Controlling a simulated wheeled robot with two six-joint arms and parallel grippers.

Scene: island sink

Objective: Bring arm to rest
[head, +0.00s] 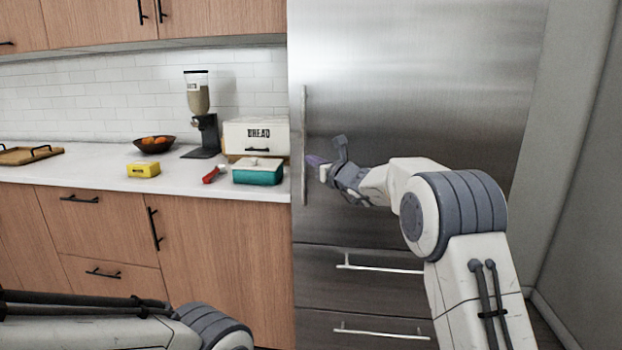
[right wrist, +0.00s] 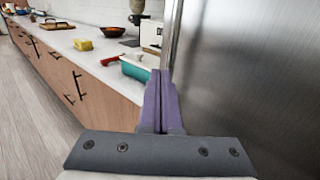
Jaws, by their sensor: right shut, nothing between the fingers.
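My right gripper (head: 316,161) is raised in front of the steel fridge (head: 420,90), near its long vertical handle (head: 303,145). In the right wrist view its purple fingers (right wrist: 160,102) are together with nothing between them. The fingers point toward the counter side, and the fridge door fills the right of that view. I cannot tell whether they touch the fridge or its handle. My left arm (head: 120,330) lies low along the bottom left of the head view. Its gripper is out of view.
A white counter (head: 90,177) holds a teal container (head: 258,173), a red-handled item (head: 212,174), a yellow box (head: 143,169), a fruit bowl (head: 154,145), a dispenser (head: 200,115), a bread box (head: 257,135) and a wooden tray (head: 28,155). The floor (right wrist: 40,130) left of the gripper is clear.

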